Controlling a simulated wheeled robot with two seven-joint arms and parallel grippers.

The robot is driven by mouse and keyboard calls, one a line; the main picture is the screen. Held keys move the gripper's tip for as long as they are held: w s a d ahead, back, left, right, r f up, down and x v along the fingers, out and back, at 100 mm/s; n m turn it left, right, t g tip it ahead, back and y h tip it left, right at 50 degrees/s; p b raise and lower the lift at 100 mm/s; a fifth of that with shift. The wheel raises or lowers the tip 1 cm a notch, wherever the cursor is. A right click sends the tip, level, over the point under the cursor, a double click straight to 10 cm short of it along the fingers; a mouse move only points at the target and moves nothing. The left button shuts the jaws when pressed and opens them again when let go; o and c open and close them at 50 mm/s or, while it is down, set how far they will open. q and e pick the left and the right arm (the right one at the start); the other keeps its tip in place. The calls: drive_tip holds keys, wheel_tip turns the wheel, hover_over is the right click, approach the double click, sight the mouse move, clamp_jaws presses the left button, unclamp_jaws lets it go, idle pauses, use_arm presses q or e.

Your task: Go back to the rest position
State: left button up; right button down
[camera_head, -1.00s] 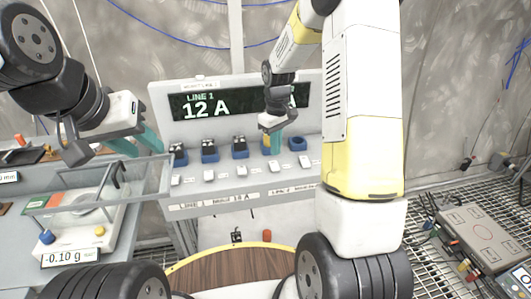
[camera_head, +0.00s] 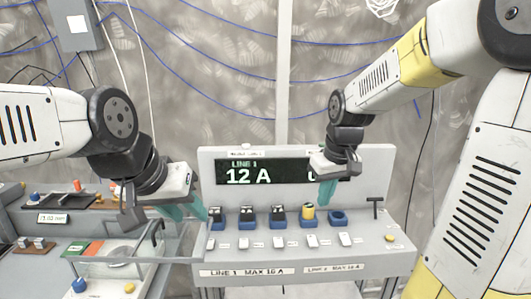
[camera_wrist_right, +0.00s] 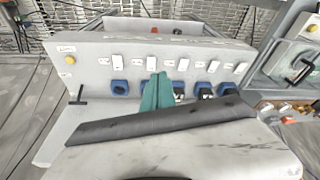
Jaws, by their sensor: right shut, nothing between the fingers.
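My left gripper (camera_head: 187,207), with teal fingers that look apart, is at the left end of the console, above the glass-sided scale. It looks empty. My right gripper (camera_head: 326,192) is shut and empty, its teal fingers pointing down in front of the display and above the blue sockets. In the right wrist view its closed fingers (camera_wrist_right: 157,93) show together with nothing between them. The console (camera_head: 370,245) has a dark display (camera_head: 250,172) reading LINE 1, 12 A; its right part is hidden by my right gripper.
A row of blue sockets holds several black plugs (camera_head: 248,215) and one yellow piece (camera_head: 308,212); the rightmost socket (camera_head: 338,217) looks empty. White switches (camera_head: 279,242) line the front. A scale (camera_head: 105,262) and trays (camera_head: 85,203) stand left. A black T-shaped handle (camera_head: 375,206) stands right.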

drive_tip(key=s+r+m+t, duration=0.1)
drive_tip(key=s+r, duration=0.2)
drive_tip(key=s, duration=0.4)
drive_tip(key=s+a+r+m+t+y, duration=0.1)
drive_tip(key=s+r+m+t, duration=0.1)
drive_tip(key=s, duration=0.6)
drive_tip(key=shift+a+r+t, duration=0.25)
drive_tip(key=shift+r+t, duration=0.05)
drive_tip(key=shift+r, duration=0.25)
drive_tip(key=shift+w, duration=0.15)
